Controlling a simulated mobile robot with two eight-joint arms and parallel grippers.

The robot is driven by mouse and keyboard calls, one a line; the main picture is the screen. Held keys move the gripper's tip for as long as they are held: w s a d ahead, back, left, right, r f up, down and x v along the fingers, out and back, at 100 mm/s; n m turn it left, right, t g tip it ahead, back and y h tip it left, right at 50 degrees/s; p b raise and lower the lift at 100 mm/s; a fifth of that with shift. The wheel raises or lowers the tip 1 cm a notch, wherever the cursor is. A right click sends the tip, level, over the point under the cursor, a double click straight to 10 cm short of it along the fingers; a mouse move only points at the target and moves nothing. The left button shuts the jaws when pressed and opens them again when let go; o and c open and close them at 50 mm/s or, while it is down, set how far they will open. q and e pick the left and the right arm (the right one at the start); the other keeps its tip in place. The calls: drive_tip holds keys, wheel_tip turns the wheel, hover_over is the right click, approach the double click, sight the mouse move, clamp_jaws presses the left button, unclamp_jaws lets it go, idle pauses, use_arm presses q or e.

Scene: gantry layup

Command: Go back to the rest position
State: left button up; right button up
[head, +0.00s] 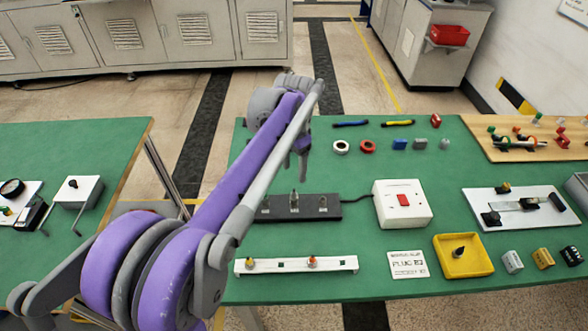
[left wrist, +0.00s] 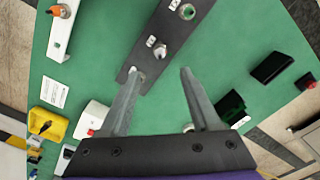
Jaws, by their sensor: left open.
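My left arm reaches across the head view from the lower left. Its left gripper (head: 302,165) points down above the green table, behind and above the black bar with metal studs (head: 296,208). Nothing is held. My right gripper is in neither view.
The green table (head: 370,260) holds a white box with a red switch (head: 403,204), a yellow tray (head: 463,256), a white strip (head: 290,265) and a white fixture (head: 525,206). A wooden board (head: 520,138) lies at the far right. Another green table (head: 95,145) stands left across a gap.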

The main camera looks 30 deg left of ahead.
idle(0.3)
use_arm(q)
drive_tip(key=s+d+f+n+t+p, duration=0.1)
drive_tip(key=s+d, duration=0.4)
drive_tip(key=s, duration=0.5)
drive_tip(key=s+d+f+n+t+p, duration=0.2)
drive_tip(key=s+d+f+t, duration=0.2)
drive_tip(key=s, duration=0.6)
drive_tip(key=shift+s+d+f+n, duration=0.4)
drive_tip(key=shift+d+f, duration=0.05)
drive_tip(key=shift+d, duration=0.3)
idle(0.6)
